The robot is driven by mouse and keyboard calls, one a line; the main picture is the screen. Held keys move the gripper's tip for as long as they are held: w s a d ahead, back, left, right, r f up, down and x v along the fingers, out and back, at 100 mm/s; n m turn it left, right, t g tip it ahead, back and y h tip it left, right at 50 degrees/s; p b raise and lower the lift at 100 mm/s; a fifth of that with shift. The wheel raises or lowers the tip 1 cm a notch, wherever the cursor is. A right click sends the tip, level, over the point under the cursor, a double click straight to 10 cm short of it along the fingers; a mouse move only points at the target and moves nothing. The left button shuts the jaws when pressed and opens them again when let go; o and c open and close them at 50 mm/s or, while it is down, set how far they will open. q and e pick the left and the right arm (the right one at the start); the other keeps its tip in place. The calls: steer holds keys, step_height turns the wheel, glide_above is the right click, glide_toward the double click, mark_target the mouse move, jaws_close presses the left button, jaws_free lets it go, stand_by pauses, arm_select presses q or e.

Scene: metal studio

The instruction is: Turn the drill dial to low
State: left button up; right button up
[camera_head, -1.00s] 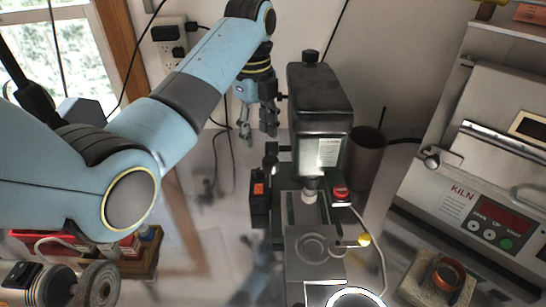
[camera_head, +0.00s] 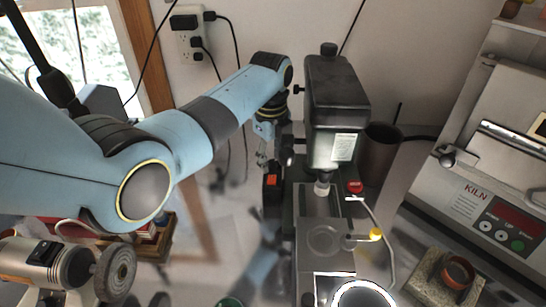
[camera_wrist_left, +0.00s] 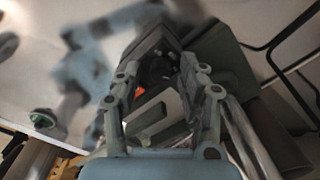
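The drill press (camera_head: 335,105) is a dark machine at the centre of the head view, with a black cap on top. A black box with an orange switch (camera_head: 272,181) stands at its left side. I cannot clearly tell which part is the dial; a dark round part (camera_wrist_left: 158,72) shows between my fingers in the left wrist view. My left gripper (camera_head: 263,160) is just left of the drill's head, above the orange switch. In the left wrist view its two fingers (camera_wrist_left: 163,82) are apart, with nothing held. My right gripper is in neither view.
The kiln (camera_head: 480,195) stands at the right. A dark cylinder (camera_head: 378,155) is behind the drill, and a red button (camera_head: 355,186) is at its right side. A grinder (camera_head: 60,265) is at the lower left. A cable hangs from the wall outlet (camera_head: 188,35).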

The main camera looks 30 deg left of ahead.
arm_select(q)
jaws_close()
